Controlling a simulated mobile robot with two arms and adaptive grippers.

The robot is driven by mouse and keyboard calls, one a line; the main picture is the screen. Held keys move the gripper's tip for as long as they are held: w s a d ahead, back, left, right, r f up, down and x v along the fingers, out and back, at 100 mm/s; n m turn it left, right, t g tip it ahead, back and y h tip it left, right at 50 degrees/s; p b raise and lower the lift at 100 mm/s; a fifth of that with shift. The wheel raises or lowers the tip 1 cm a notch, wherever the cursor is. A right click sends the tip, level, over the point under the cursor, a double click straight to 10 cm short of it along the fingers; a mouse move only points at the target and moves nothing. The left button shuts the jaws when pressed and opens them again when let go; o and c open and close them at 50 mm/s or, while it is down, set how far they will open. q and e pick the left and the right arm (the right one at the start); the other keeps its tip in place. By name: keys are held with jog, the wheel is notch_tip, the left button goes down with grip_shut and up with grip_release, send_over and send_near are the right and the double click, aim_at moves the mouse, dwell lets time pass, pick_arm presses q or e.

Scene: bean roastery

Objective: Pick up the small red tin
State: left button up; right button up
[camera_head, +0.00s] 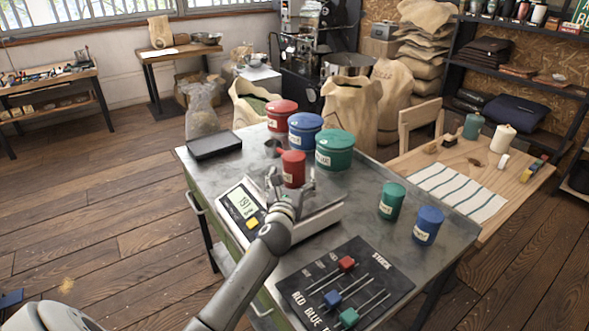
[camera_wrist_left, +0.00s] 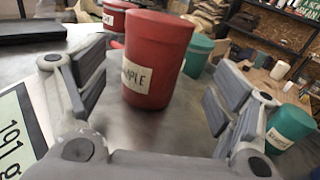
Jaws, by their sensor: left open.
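The small red tin (camera_head: 292,168), with a pale label ending in "MPLE", stands upright at or on the far part of the scale's metal plate; its base contact is hard to tell in the head view. It also shows large in the wrist view (camera_wrist_left: 156,60). My left gripper (camera_head: 291,183) is open and low in front of the tin. In the wrist view its fingers (camera_wrist_left: 159,82) flank the tin, with clear gaps on both sides and no visible contact. My right gripper is not in view.
A large red tin (camera_head: 281,116), large blue tin (camera_head: 305,134) and large green tin (camera_head: 336,152) stand close behind. The scale (camera_head: 240,208) is at left. A small green tin (camera_head: 391,202), small blue tin (camera_head: 428,226) and slider board (camera_head: 360,270) are right. A black tray (camera_head: 214,146) lies back left.

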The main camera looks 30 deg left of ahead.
aim_at(292, 172)
pick_arm(q)
jog(key=shift+w+a, duration=0.2)
jog(key=shift+w, duration=0.1)
jog(key=shift+w+a+r+p, duration=0.3)
jog(key=shift+w+a, duration=0.1)
jog(key=shift+w, duration=0.15)
jog(key=shift+w+a+r+p, duration=0.25)
jog(key=shift+w+a, duration=0.15)
jog(key=shift+w, duration=0.15)
jog(key=shift+w+a+f, duration=0.15)
jog(key=shift+w+a, duration=0.05)
jog(key=shift+w, duration=0.25)
jog(key=shift+w+a+f, duration=0.1)
jog(key=shift+w+a, duration=0.05)
jog(key=shift+w, duration=0.4)
jog(key=c, duration=0.5)
jog(key=shift+r, duration=0.1)
jog(key=c, duration=0.7)
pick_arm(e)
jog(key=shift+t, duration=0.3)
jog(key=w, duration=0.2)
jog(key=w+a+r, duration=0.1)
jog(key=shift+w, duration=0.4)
